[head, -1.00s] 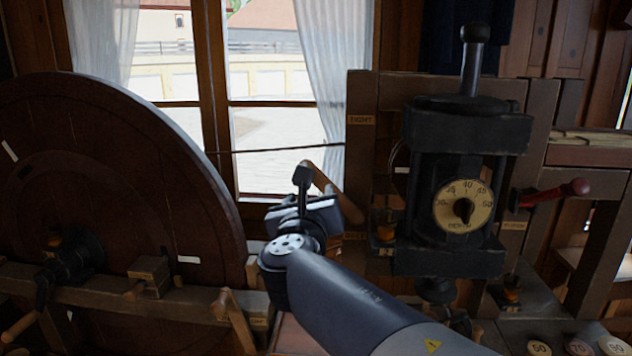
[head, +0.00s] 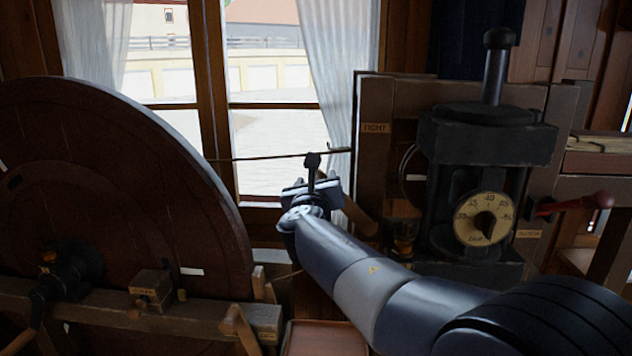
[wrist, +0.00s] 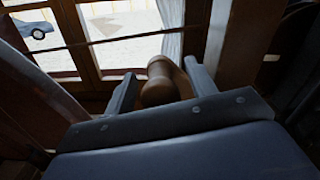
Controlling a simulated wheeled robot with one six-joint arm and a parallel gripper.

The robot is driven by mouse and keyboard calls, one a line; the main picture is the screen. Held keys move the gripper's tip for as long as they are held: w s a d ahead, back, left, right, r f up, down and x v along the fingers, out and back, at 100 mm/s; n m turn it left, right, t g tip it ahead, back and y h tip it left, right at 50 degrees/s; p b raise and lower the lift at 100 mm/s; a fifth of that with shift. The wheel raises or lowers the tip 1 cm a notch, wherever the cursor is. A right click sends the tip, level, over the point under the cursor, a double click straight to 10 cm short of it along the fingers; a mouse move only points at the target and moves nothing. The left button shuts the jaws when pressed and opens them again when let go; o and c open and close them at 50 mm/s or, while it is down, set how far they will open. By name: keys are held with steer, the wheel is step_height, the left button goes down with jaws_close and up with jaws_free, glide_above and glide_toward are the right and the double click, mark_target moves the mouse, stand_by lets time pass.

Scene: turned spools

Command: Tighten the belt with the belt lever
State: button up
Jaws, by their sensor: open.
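The belt lever, a rounded wooden handle (wrist: 158,84), stands between the two fingers of my gripper (wrist: 160,68) in the wrist view. The fingers are open, with a gap visible on the handle's left; on the right it is close to the finger. In the head view my gripper (head: 316,185) hides most of the lever, and only part of its wooden arm (head: 360,216) shows to the right. The belt (head: 265,158) is a thin dark line running from the big wheel (head: 120,170) across the window. A TIGHT label (head: 376,128) is on the wooden post.
A black machine head with a round dial (head: 484,218) stands to the right, with a red-handled lever (head: 575,203) beside it. A small wooden block (head: 152,288) sits on the beam before the wheel. The window is behind my gripper.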

jaws_close()
stand_by(0.4)
steer(key=shift+d+r+m, duration=0.35)
steer(key=shift+d+m, duration=0.05)
steer(key=shift+s+d+r+m+b, duration=0.1)
steer(key=shift+d+r+m+b, duration=0.25)
steer(key=shift+d+r+m, duration=0.65)
steer(key=shift+s+d+r+m+b, duration=0.1)
steer(key=shift+d+r+m+b, duration=0.3)
steer(key=shift+d+m, duration=1.1)
steer(key=shift+d+r+m+b, duration=0.35)
steer(key=shift+d+r+m, duration=0.35)
steer(key=shift+d, duration=1.05)
